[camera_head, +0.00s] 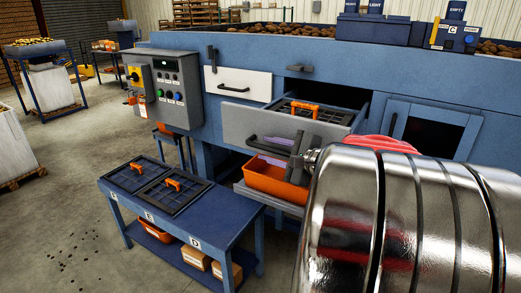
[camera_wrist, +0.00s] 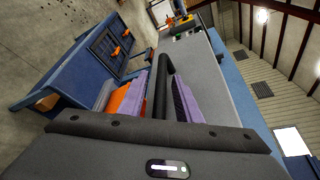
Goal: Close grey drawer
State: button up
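The grey drawer (camera_head: 239,122) is pulled out of the blue machine, with a dark grate and an orange handle inside it. Its black bar handle (camera_head: 268,147) is on the front face. My gripper (camera_head: 281,160) is at the drawer front, by the right part of the bar, partly hidden by my arm. In the wrist view the drawer front (camera_wrist: 207,75) runs upward, and the black bar (camera_wrist: 164,85) lies between the two purple finger pads of my gripper (camera_wrist: 162,97). The pads stand apart; firm contact with the bar is not clear.
A closed white drawer (camera_head: 238,83) is above left, beside a control box (camera_head: 164,90). An orange bin (camera_head: 272,182) sits below the grey drawer. A blue table (camera_head: 198,233) with dark grates stands in front left.

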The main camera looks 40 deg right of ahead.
jog(key=shift+c, duration=0.7)
grip_shut()
jog(key=shift+a+f, duration=0.1)
jog(key=shift+a, duration=0.1)
jog(key=shift+d, duration=0.1)
